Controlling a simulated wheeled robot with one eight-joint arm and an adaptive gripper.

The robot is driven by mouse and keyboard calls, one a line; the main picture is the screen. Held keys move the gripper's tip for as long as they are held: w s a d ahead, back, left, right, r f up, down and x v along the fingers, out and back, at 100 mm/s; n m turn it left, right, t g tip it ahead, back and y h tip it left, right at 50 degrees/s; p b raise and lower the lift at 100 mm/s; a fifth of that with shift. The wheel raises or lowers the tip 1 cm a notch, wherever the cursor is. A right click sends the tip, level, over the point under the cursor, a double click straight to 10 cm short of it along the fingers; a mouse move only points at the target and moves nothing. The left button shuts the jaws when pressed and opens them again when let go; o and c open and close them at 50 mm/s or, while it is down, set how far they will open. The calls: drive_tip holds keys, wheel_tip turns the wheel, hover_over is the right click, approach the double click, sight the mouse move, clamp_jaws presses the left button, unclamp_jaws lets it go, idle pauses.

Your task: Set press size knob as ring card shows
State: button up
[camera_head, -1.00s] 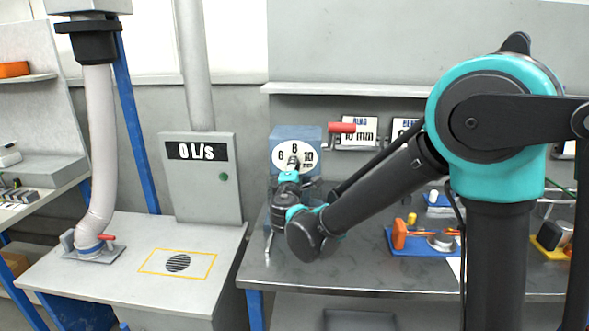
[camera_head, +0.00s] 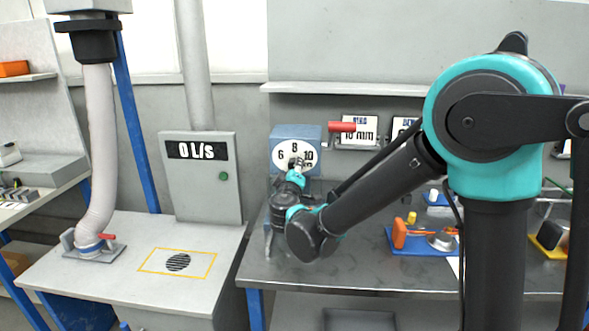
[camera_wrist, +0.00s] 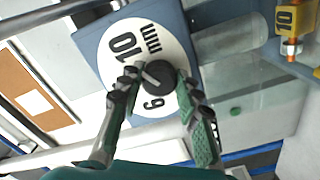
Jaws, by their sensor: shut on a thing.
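The blue press (camera_head: 285,136) stands at the back left of the workbench. Its white dial plate (camera_head: 279,155) is marked 6, 8 and 10 mm. My gripper (camera_head: 297,167) is at the lower middle of the dial. In the wrist view, my gripper (camera_wrist: 157,84) has its fingers on both sides of the dark round size knob (camera_wrist: 158,77) and is shut on it. The 10 mm and 6 marks show beside the knob; the 8 is hidden there. I cannot make out which mark the knob points to. The ring card (camera_head: 360,130) on the wall appears to read 10 mm.
A red handle (camera_head: 341,127) sticks out right of the press. A second card (camera_head: 402,125) is partly hidden by my arm. A blue tray (camera_head: 408,246) with an orange-handled tool lies on the bench at right. A grey cabinet (camera_head: 204,195) stands at left.

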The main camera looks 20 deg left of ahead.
idle(0.3)
drive_tip(key=o, duration=1.2)
drive_tip(key=shift+c, duration=0.2)
drive_tip(key=shift+s, duration=0.1)
drive_tip(key=v, duration=1.1)
drive_tip(key=shift+s, duration=0.4)
drive_tip(key=shift+d, duration=0.15)
